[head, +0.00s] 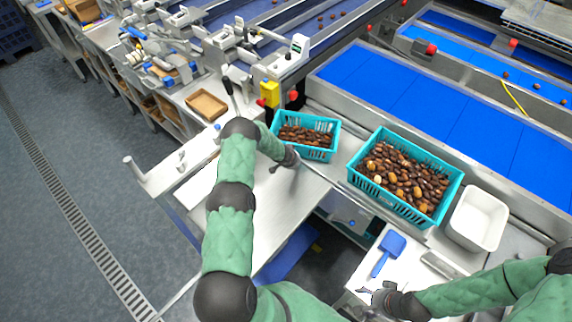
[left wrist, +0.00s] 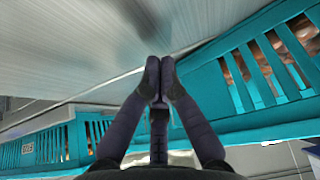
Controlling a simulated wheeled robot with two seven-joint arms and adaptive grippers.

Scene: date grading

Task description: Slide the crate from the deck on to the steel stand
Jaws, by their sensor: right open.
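A smaller turquoise slotted crate (head: 331,126) holding brown dates stands at the back edge of a bare steel top (head: 262,212), which looks like the stand. A larger turquoise crate (head: 439,204), full of dates, is on the deck to its right. My left gripper (head: 291,160) is at the smaller crate's near left side. In the left wrist view its fingers (left wrist: 160,72) are together, with turquoise slotted wall (left wrist: 235,122) close beside and below them. I cannot tell whether they touch it. My right gripper (head: 372,292) is open and empty at the front right.
A blue scoop (head: 388,250) lies on a white surface near my right gripper. A white bin (head: 478,220) stands right of the larger crate. Blue conveyor belts (head: 440,105) run behind. A brown tray (head: 207,105) is on the back left bench. The steel top's middle is clear.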

